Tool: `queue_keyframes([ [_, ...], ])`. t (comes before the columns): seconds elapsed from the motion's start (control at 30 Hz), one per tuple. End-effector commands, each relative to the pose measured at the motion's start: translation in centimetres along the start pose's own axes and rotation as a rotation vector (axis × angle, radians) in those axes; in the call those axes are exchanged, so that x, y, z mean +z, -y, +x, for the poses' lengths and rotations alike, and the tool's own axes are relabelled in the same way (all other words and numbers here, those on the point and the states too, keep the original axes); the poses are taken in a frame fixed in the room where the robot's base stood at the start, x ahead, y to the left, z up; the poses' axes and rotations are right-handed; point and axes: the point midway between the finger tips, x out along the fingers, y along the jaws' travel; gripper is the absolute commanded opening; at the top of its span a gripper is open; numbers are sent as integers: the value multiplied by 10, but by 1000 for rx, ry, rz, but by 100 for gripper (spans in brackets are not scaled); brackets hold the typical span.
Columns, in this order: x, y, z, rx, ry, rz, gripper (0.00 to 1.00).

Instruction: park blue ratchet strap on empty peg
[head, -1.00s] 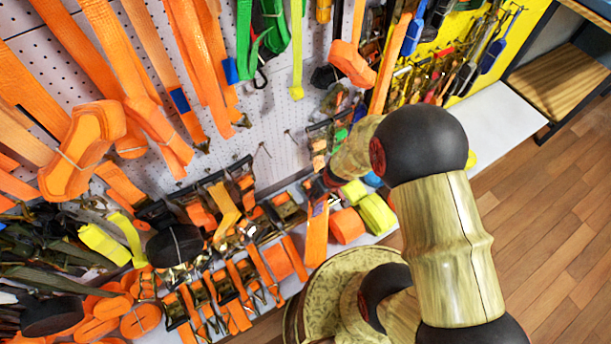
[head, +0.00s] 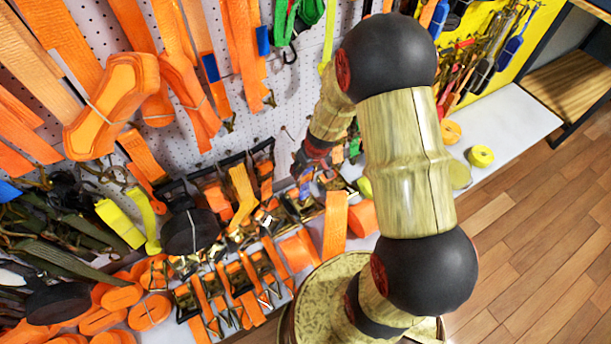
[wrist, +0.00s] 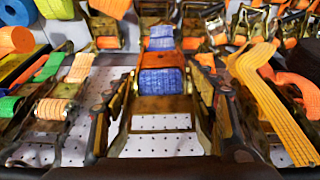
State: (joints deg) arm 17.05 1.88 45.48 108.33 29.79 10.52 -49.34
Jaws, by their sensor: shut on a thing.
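The blue ratchet strap (wrist: 162,82) is in the middle of the wrist view, with blue webbing wound in a metal ratchet frame. My gripper (wrist: 161,98) is shut on it, one finger on each side. Pegboard shows below the strap in that view. In the head view, my gripper (head: 308,160) is near the pegboard above the ratchet row, partly hidden by my arm. The held strap is hard to make out there. A bare peg (head: 287,132) sticks out of the board just left of my gripper.
Orange ratchet straps (head: 243,185) crowd the row below and left of my gripper. Orange webbing (head: 110,95) hangs at upper left. A white shelf (head: 510,125) with yellow rolls lies right. In the wrist view, neighbouring straps (wrist: 58,108) flank both fingers closely.

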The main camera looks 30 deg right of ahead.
Motion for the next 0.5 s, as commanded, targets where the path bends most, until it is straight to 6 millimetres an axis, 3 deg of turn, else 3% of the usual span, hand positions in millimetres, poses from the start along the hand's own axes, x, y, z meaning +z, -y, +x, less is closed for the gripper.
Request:
queue_keyframes([
  [0.5, -9, 0, 3, -3, 6, 11, 0],
])
